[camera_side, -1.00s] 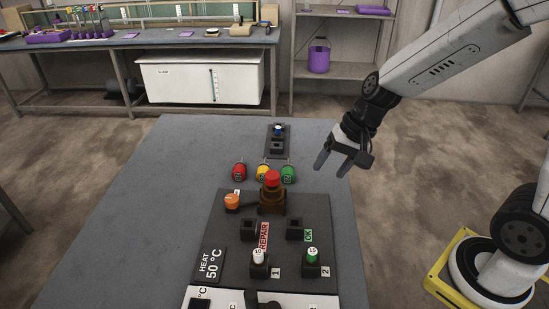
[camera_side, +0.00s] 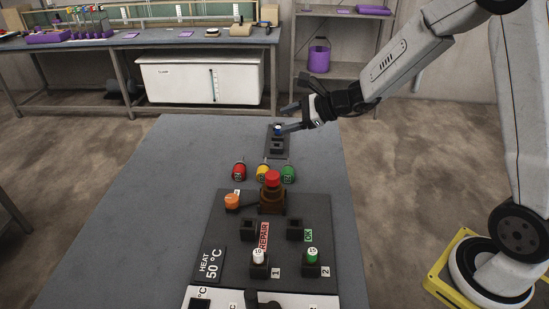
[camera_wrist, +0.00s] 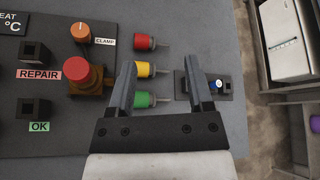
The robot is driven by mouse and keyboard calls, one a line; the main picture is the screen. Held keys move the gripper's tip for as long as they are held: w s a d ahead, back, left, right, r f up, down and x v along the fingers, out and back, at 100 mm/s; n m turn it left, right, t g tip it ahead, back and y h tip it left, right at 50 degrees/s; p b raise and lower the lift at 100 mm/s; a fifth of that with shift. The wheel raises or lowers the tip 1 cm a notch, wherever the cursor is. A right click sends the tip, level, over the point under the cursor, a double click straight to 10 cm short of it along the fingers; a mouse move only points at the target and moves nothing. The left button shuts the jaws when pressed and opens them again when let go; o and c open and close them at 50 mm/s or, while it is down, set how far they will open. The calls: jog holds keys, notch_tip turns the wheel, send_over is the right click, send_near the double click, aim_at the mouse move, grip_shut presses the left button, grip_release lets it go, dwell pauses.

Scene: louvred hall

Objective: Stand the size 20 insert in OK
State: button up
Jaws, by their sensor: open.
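A blue-topped piece (camera_side: 278,129) stands in the far block of a small dark plate (camera_side: 284,153) at the back of the table. It also shows in the wrist view (camera_wrist: 214,85); its size mark is too small to read. The OK socket (camera_side: 295,229) is empty, beside its green label; it also shows in the wrist view (camera_wrist: 34,107). A white-topped piece (camera_side: 258,256) stands in socket 1 and a green-topped piece (camera_side: 312,256) in socket 2. My gripper (camera_side: 284,118) is open and empty, near the blue-topped piece; between its fingers (camera_wrist: 160,66) nothing is held.
Red (camera_side: 239,171), yellow (camera_side: 262,172) and green (camera_side: 288,174) connectors lie in a row. A red-topped brown device (camera_side: 272,194) and an orange clamp knob (camera_side: 232,201) stand on the panel. The REPAIR socket (camera_side: 248,229) is empty. The table's left side is clear.

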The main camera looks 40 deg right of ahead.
jog(key=w+d+f+m+t+h, duration=0.2)
jog(key=w+d+m+t+h, duration=0.4)
jog(key=d+m, duration=0.65)
send_near(278, 134)
jog(key=shift+w+d+r+n+g, duration=0.15)
jog(key=shift+r+n+g, duration=0.1)
jog(key=shift+r, duration=0.2)
jog(key=shift+w+d+r+n+g, duration=0.1)
jog(key=shift+d+r+n+g, duration=0.1)
jog(key=shift+r, duration=0.2)
jog(key=shift+x, duration=4.95)
grip_shut()
